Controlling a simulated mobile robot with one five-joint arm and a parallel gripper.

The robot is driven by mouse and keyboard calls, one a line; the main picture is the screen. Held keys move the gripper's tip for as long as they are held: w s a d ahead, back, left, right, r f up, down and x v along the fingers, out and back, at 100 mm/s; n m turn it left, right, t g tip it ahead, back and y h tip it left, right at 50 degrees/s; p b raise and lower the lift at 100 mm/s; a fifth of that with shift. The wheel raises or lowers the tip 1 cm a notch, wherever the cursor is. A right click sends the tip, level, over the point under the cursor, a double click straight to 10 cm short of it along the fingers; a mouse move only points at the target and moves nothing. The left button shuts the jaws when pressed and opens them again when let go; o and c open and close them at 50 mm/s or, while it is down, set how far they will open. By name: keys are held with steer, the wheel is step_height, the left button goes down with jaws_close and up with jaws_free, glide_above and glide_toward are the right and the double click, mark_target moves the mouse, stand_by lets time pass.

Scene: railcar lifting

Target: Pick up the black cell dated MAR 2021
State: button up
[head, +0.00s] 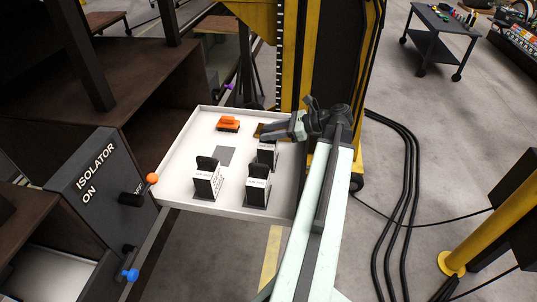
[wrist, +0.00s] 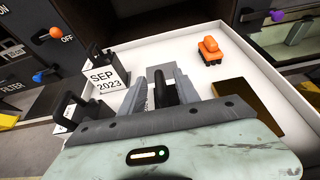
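Three white cells with black tops and handles stand in a white tray (head: 178,150). In the head view, one cell (head: 207,182) is at the left, one (head: 257,190) at the front and one (head: 268,154) at the back right, beside my gripper (head: 273,133). In the wrist view, the farther cell (wrist: 106,76) reads SEP 2023; another (wrist: 68,112) is at the left edge, its date unreadable. My gripper (wrist: 161,88) is open, its fingers either side of the black handle (wrist: 160,90) of the nearest cell. That cell's label is mostly hidden by a finger. I cannot read MAR 2021 anywhere.
An orange object (head: 228,123) sits at the back of the tray, and a dark grey square (head: 225,156) lies mid-tray. A brown-gold patch (wrist: 247,115) lies right of my gripper. The ISOLATOR panel (head: 95,180), with an orange knob (head: 152,178), stands left of the tray.

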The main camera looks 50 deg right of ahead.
steer(key=shift+w+a+f, duration=0.2)
steer(key=shift+w+f, duration=0.05)
steer(key=shift+w, duration=0.15)
steer(key=shift+s+r, duration=0.1)
jaws_close()
stand_by(1.0)
